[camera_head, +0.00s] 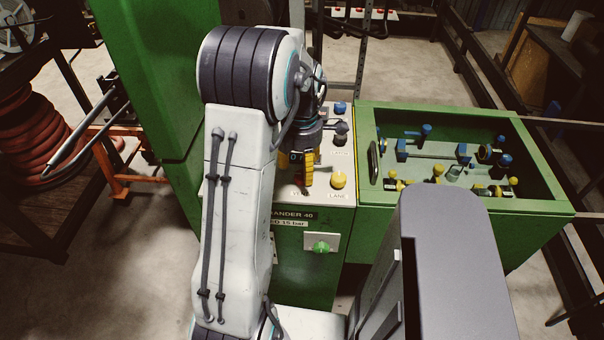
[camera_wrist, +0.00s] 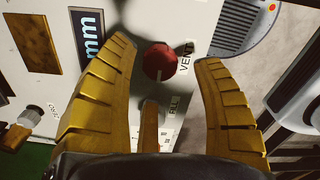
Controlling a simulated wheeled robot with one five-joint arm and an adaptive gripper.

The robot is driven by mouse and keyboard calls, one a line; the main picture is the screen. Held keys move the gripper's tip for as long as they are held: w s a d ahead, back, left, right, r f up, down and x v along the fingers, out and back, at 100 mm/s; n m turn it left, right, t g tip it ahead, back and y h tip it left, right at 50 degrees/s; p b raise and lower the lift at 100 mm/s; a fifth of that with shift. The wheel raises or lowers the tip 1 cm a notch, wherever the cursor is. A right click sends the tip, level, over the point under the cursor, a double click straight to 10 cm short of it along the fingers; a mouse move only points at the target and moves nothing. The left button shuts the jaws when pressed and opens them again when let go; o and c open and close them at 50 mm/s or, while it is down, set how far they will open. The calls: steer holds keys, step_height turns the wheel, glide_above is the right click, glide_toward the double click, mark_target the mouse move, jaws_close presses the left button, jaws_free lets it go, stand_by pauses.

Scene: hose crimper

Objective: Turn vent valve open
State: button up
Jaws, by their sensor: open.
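The vent valve shows in the wrist view as a round red knob (camera_wrist: 160,61) on a pale panel, next to lettering that reads VENT. My gripper (camera_wrist: 167,52) is open, with one yellow finger on each side of the knob and visible gaps to it. I cannot tell how deep the fingertips reach. A narrow brown upright piece (camera_wrist: 148,127) stands below the knob; I cannot tell what it is.
A yellow knob (camera_head: 338,180), a black knob (camera_head: 341,129) and a blue button (camera_head: 340,107) stand close to the right of my gripper. A green knob (camera_head: 320,247) is on the cabinet front. A green trough (camera_head: 548,190) with blue and yellow fittings lies to the right.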

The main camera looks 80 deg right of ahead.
mark_target(302, 175)
steer(key=shift+f, duration=1.5)
steer(key=shift+c, duration=0.3)
steer(key=c, duration=1.2)
steer(key=shift+o, duration=0.2)
steer(key=m+b, duration=0.1)
steer(key=m, duration=0.3)
steer(key=shift+a+f+m, duration=0.1)
steer(key=shift+f+m, duration=0.05)
steer(key=shift+m, duration=0.25)
steer(key=m, duration=0.4)
steer(key=shift+m+b, duration=0.3)
steer(key=shift+b, duration=0.1)
steer(key=m, duration=0.4)
steer(key=shift+m, duration=0.3)
steer(key=shift+m+b, duration=0.45)
steer(key=shift+m, duration=1.55)
